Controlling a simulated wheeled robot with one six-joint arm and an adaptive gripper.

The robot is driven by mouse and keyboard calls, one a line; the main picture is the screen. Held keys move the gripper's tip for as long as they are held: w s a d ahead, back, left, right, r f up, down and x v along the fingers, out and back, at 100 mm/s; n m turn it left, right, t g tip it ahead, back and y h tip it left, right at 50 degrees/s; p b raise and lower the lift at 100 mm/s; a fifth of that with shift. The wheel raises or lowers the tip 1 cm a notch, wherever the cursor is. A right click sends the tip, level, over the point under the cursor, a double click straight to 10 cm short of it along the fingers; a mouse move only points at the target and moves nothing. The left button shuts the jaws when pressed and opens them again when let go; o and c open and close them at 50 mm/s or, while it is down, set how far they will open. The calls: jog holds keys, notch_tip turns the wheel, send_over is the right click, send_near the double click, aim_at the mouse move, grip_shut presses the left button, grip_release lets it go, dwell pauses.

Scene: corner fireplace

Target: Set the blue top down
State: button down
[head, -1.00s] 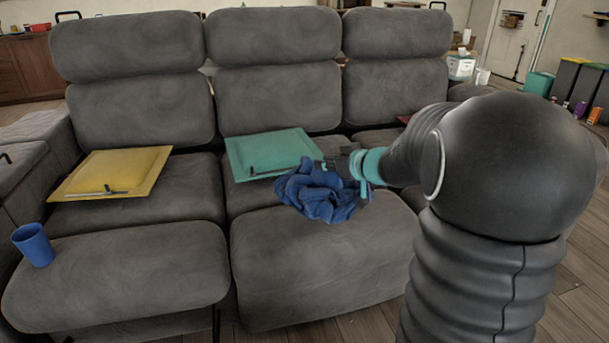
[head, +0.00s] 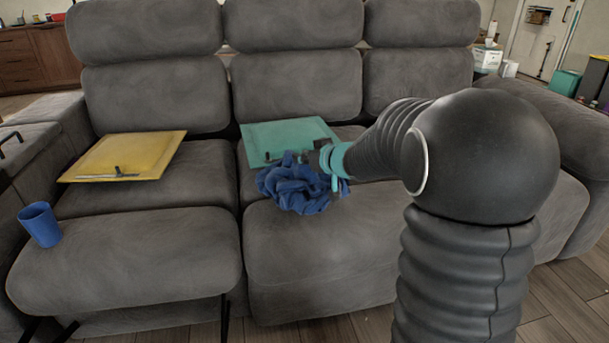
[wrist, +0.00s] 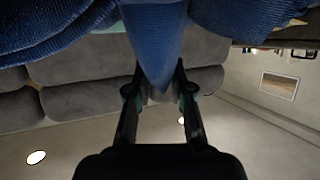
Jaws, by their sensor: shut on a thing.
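The blue top (head: 296,187) is a crumpled blue cloth at the middle seat of the grey sofa, in front of the teal cushion. My gripper (head: 328,168) is shut on its right side; the fingertips are partly hidden by the cloth. In the wrist view, the blue top (wrist: 154,45) hangs between the two fingers of my gripper (wrist: 158,85) and fills the upper part. I cannot tell from these views whether the cloth touches the seat.
The grey sofa (head: 130,255) has raised footrests. The left seat between cushion and cup is clear.

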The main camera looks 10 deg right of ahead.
aim_at(304, 170)
jog(key=shift+f+b, duration=1.1)
jog(key=shift+f, duration=0.9)
jog(key=shift+f, duration=0.15)
jog(key=c, duration=1)
grip_release()
